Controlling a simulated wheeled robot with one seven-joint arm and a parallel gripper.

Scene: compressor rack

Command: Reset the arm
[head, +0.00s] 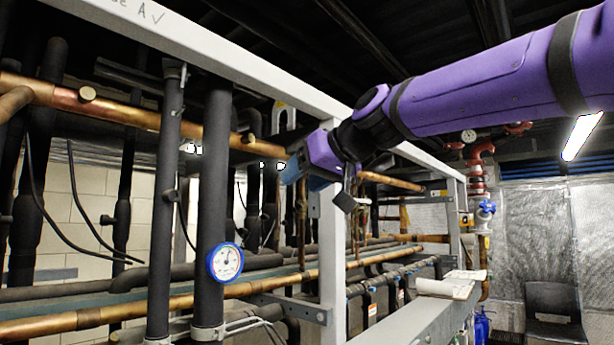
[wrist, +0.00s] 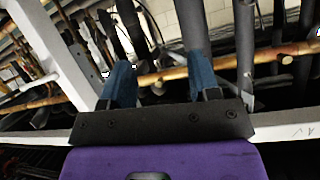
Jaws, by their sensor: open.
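My purple arm (head: 480,85) reaches in from the upper right in the head view. My gripper (head: 292,172) is in front of the rack, beside the white upright post. In the wrist view the two blue fingers of my gripper (wrist: 160,78) stand well apart with nothing held between them. Pipes show beyond the fingers in that view. I cannot tell how far the fingertips are from the pipes.
The white rack frame (head: 240,62) runs diagonally across the top. A copper pipe (head: 115,112) and black insulated pipes lie behind it. A blue-rimmed gauge (head: 225,262) is on a black pipe. An open book (head: 450,285) lies on the lower beam. A chair (head: 553,305) stands at right.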

